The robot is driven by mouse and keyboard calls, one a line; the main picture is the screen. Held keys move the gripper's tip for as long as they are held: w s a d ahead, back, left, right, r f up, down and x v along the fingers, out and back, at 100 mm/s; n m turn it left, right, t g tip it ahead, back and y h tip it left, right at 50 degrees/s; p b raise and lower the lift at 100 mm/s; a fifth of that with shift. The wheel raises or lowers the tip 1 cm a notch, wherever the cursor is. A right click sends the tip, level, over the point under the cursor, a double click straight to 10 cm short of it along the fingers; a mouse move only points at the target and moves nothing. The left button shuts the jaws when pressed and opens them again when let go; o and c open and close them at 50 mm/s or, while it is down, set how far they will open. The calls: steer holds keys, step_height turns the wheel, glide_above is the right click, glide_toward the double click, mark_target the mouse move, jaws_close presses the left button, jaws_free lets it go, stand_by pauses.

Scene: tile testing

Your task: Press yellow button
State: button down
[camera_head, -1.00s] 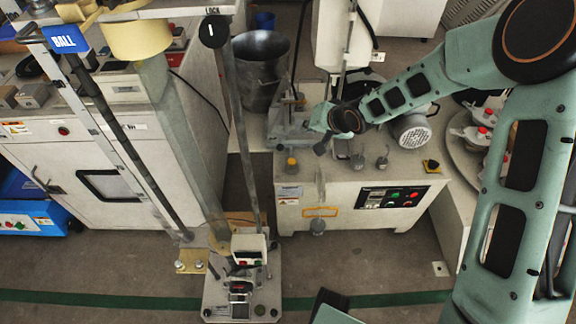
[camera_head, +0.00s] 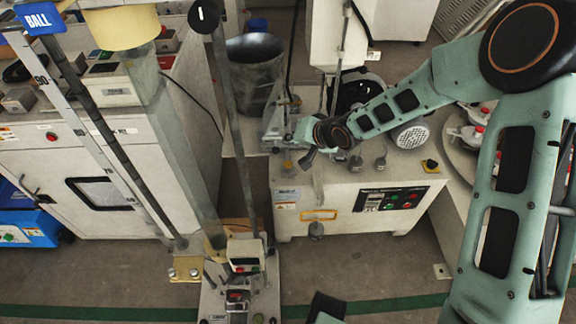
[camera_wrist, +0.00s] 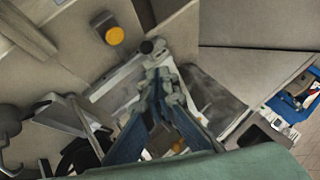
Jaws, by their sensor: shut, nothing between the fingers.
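The yellow button (camera_head: 287,166) is a small round yellow cap at the front left of the pale machine's top. It also shows in the wrist view (camera_wrist: 114,36), upper left, as a yellow disc on a dark base. My gripper (camera_head: 306,162) is just right of the button in the head view, small and partly hidden by my wrist. In the wrist view my gripper (camera_wrist: 160,76) has its blue-grey fingers together with nothing held. The fingertips are below and right of the button in that view, with a visible gap between them.
The pale machine (camera_head: 350,215) has a front control panel (camera_head: 390,199) with red and green buttons. Dark knobs (camera_head: 380,163) stand right of the yellow button. A yellow-and-black part (camera_head: 430,165) sits at its right corner. A dark metal bucket (camera_head: 254,75) and a tall pole (camera_head: 236,130) stand left.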

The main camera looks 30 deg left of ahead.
mark_target(290, 165)
steer(key=shift+f+b, duration=2.75)
steer(key=shift+f, duration=0.8)
steer(key=shift+f, duration=0.15)
steer(key=shift+f, duration=0.25)
steer(key=shift+f+b, duration=0.55)
steer(key=shift+f, duration=0.1)
steer(key=shift+r, duration=0.1)
steer(key=shift+r+p, duration=0.95)
steer(key=shift+r, duration=0.1)
step_height(290, 165, up, 5)
steer(key=p, duration=0.4)
steer(key=shift+p, duration=0.3)
